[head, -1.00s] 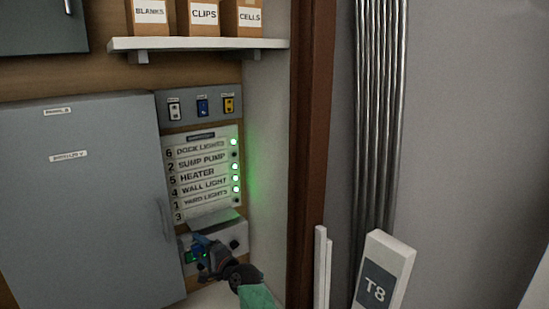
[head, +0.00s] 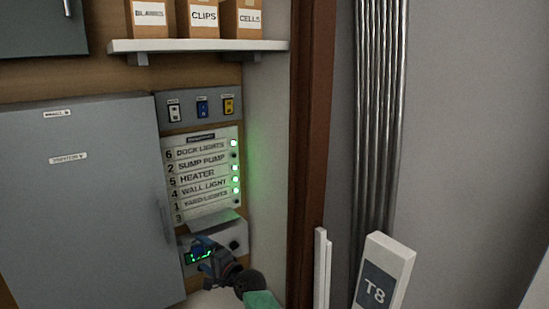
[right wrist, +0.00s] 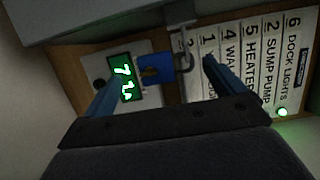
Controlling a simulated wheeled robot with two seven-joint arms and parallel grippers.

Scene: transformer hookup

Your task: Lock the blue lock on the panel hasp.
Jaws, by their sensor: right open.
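In the right wrist view a blue lock (right wrist: 155,70) with a grey shackle (right wrist: 184,61) sits between the fingers of my right gripper (right wrist: 163,70). The fingers are apart, one on each side of the lock. I cannot tell whether the shackle is closed, or whether it passes through a hasp. In the head view my right gripper (head: 203,250) is in front of the small box below the label strips and hides the lock. The grey panel door (head: 85,205) is shut, at the left. My left gripper is not in view.
A green-lit display (right wrist: 124,78) is beside the lock. A label board (head: 203,172) with green lamps hangs above my right gripper. Higher up is a grey strip (head: 188,122) with white, blue and yellow items. A wooden post (head: 312,150) stands to the right.

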